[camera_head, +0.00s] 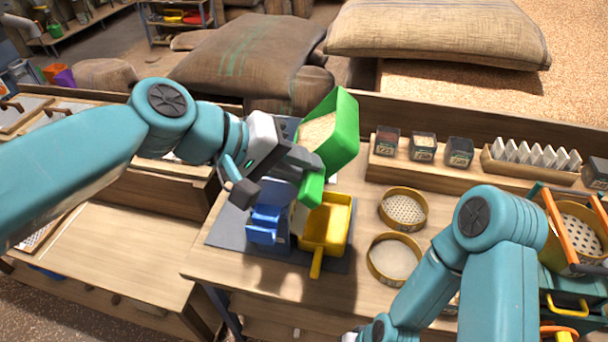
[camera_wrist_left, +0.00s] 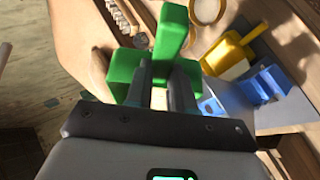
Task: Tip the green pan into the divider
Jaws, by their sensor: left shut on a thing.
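My left gripper (camera_head: 300,168) is shut on the green pan's handle, and the green pan (camera_head: 343,138) is held up above the bench, tilted. Pale grain shows inside the pan in the head view. The green pan also shows in the left wrist view (camera_wrist_left: 173,32), with my left gripper (camera_wrist_left: 163,85) around it. The divider (camera_head: 281,192) is blue-grey, below the gripper and mostly hidden by it. A blue pan (camera_head: 264,226) and a yellow pan (camera_head: 322,228) sit at it. Only my right arm shows, at lower right; its fingertips are out of view.
A grey mat (camera_head: 228,226) lies under the divider. Two round sieves (camera_head: 403,208) stand right of the yellow pan. Small jars (camera_head: 423,147) and a rack of white pieces (camera_head: 530,160) line the back shelf. Full sacks (camera_head: 250,60) lie behind. The bench at left (camera_head: 110,250) is mostly clear.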

